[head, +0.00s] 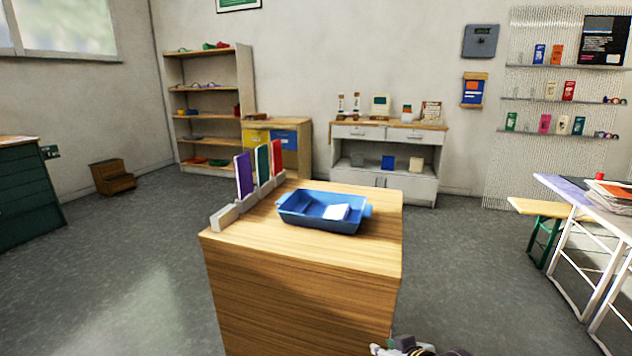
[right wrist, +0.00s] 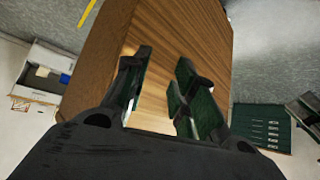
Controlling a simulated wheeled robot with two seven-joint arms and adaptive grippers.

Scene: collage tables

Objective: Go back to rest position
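My right gripper (right wrist: 162,88) is open in the right wrist view, its two dark fingers apart with nothing between them. Behind the fingers is the wooden cabinet (right wrist: 190,35). In the head view a small part of an arm of mine shows at the bottom edge, right of the cabinet (head: 300,300); its fingers cannot be made out there.
On the cabinet top stand a blue tray (head: 300,221) with a white item (head: 336,212) inside and a rack (head: 226,217) holding purple, green and red upright cards. A table (head: 560,190) stands at right. Floor (head: 130,260) left of the cabinet is clear.

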